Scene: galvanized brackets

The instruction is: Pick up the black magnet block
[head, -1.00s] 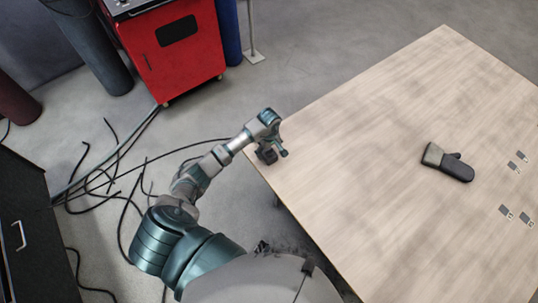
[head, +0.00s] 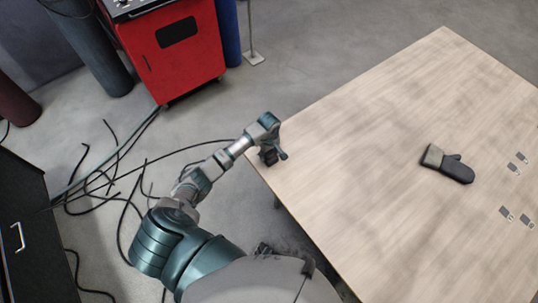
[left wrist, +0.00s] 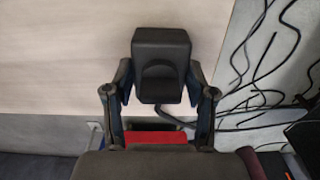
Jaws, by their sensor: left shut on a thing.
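The black magnet block (left wrist: 160,60) is a dark, rounded box with a recess in its near face. In the left wrist view it sits between the two fingers of my left gripper (left wrist: 160,88), which is shut on it. In the head view my left gripper (head: 274,155) is at the near left edge of the table, with the dark block (head: 267,158) partly hidden by it. I cannot tell whether the block touches the tabletop. My right gripper is not in view.
The wooden table (head: 370,130) is mostly clear. A dark glove (head: 448,164) lies on it, with several small grey brackets (head: 507,213) at the right. A red cabinet (head: 175,60) stands on the floor beyond, and black cables (head: 110,175) lie left of the table.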

